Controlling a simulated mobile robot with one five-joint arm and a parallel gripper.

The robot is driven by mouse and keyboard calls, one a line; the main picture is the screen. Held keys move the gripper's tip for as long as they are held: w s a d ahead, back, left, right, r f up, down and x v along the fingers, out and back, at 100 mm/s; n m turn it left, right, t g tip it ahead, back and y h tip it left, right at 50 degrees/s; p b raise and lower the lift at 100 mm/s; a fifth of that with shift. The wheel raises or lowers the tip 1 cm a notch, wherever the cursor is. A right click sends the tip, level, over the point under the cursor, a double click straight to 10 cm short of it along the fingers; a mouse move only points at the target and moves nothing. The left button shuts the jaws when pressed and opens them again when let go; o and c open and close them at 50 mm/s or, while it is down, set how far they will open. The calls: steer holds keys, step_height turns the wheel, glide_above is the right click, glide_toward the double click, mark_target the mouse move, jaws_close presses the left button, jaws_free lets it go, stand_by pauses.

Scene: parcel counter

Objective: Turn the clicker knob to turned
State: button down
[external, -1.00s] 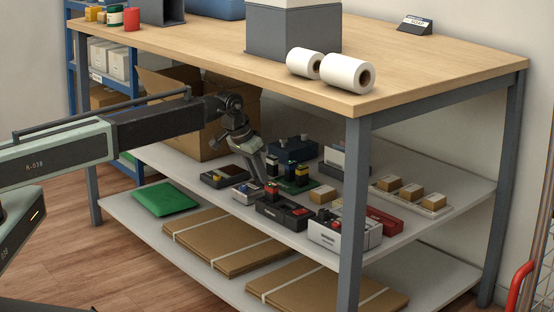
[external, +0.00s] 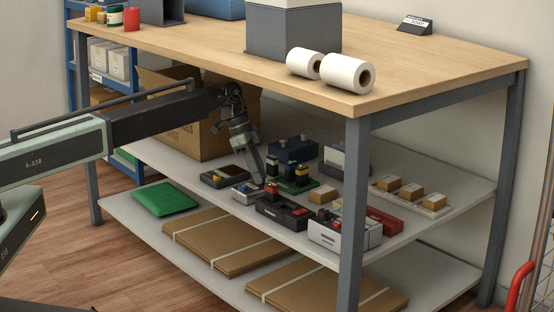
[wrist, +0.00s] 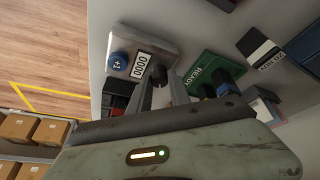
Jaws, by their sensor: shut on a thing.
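The clicker (wrist: 147,50) is a small pale grey box with a blue +1 button (wrist: 117,61), a white counter reading zeros and a dark knob (wrist: 159,75) on its side toward my gripper. In the external view the clicker (external: 245,193) sits on the middle shelf, partly hidden by my gripper (external: 260,184). In the wrist view my gripper (wrist: 162,84) has its two fingers around the dark knob and is shut on it. How far the knob is turned I cannot tell.
A green READY board (wrist: 205,72) with dark blocks stands close to the right in the wrist view. A black device with red parts (external: 284,212) is beside the clicker. The tabletop (external: 400,60) and its front leg (external: 352,215) frame the shelf.

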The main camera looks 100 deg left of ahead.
steer(key=shift+a+m+h, duration=0.15)
steer(key=shift+m+h, duration=0.35)
steer(key=shift+m, duration=1.1)
steer(key=shift+m+g, duration=0.3)
steer(key=c, duration=1.2)
jaws_free()
steer(key=p+v, duration=0.7)
steer(key=shift+r, duration=0.2)
steer(key=shift+a, duration=0.1)
